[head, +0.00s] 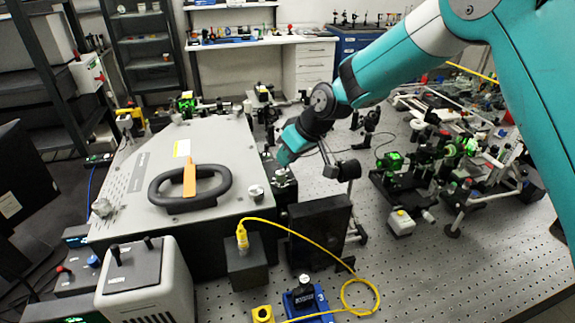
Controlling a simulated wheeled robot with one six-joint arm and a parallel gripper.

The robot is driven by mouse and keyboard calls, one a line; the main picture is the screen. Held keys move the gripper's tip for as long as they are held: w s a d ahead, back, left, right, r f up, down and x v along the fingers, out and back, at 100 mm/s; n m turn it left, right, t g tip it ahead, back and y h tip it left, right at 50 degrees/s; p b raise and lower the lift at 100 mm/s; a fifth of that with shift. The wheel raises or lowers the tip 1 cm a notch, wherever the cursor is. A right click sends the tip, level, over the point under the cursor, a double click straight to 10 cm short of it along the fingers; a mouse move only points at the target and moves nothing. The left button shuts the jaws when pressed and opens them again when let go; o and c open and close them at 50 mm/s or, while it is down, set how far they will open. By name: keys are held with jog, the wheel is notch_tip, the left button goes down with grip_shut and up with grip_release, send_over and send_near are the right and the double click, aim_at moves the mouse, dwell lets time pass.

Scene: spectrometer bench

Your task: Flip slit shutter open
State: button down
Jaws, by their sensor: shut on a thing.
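The spectrometer (130,205) is a large grey-topped box at the left. A dark block with a small silvery part, which I take to be the slit shutter (283,181), sits against its right side. My gripper (281,164) comes down from the upper right and is shut on this part. The fingertips are small here and partly hidden by the gripper's teal body. I cannot tell the shutter's exact position.
A black ring handle (190,187) with an orange strip lies on the spectrometer's top. A black panel (320,229) stands just in front of the shutter. A yellow cable (312,240) loops across the perforated bench (430,265). Green-lit optics (390,161) crowd the right.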

jog(key=t+b, duration=0.1)
jog(key=b, duration=0.3)
jog(key=shift+s+f+t, duration=0.3)
jog(key=shift+s+f, duration=0.05)
jog(key=shift+s+d+r+n+t+y+b, duration=0.1)
jog(key=shift+r+n+t+y+b, duration=0.25)
jog(key=shift+b, duration=0.3)
jog(key=c, duration=1.1)
grip_release()
jog(key=shift+c, duration=0.2)
jog(key=shift+r, duration=0.1)
jog(key=b+v, duration=0.3)
jog(key=v, duration=1.4)
jog(key=shift+s, duration=0.15)
jog(key=shift+r, duration=0.1)
